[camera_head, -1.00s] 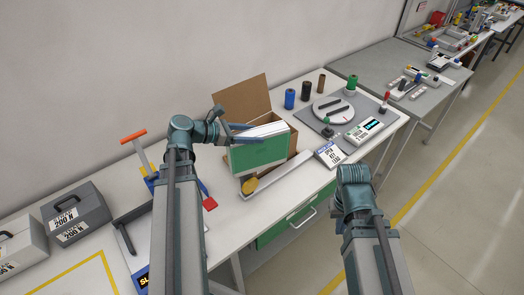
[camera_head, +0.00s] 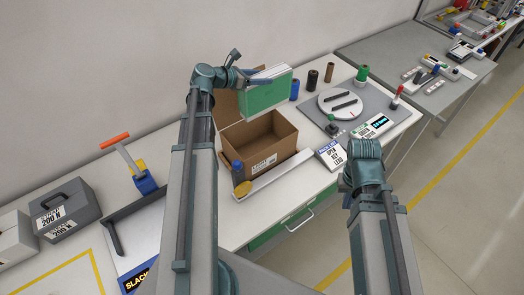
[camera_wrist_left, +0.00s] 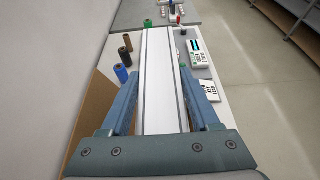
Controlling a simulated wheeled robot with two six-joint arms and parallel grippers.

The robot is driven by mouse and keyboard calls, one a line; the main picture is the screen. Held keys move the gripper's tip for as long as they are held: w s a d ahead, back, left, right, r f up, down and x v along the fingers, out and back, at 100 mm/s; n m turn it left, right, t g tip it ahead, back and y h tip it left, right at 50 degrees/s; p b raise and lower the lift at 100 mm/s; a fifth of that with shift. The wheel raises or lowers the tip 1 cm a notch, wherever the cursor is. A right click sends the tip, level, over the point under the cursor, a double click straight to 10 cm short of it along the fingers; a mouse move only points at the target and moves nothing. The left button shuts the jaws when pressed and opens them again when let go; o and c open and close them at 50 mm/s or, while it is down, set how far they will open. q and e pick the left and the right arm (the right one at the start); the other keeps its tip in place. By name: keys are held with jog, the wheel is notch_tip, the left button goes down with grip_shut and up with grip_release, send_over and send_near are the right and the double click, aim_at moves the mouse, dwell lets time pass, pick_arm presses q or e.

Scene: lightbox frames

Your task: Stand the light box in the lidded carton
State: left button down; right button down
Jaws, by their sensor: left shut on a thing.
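The light box (camera_head: 266,96), with a green face and a white-grey edge, is held in the air by my left gripper (camera_head: 249,77). It is above and behind the open carton (camera_head: 262,155) in the head view and hides part of the carton's raised lid (camera_head: 226,108). The carton stands on the bench, and the part of its inside that I see looks empty. In the left wrist view the light box (camera_wrist_left: 160,85) runs between the two blue fingers, which are shut on it. My right arm shows at the right, but its gripper is hidden.
A blue bottle-like item (camera_head: 238,172) and a long white strip (camera_head: 275,177) are close in front of the carton. A round turntable (camera_head: 340,103), small cylinders and a keypad device (camera_head: 372,126) are to its right. A grey case (camera_head: 65,208) is at the left.

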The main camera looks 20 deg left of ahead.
pick_arm(q)
notch_tip(320, 180, down, 24)
jog(key=b, duration=2.4)
notch_tip(320, 180, down, 4)
jog(key=b, duration=0.4)
jog(key=shift+f, duration=0.2)
jog(key=shift+c, duration=0.6)
grip_release()
jog(key=shift+r, duration=0.1)
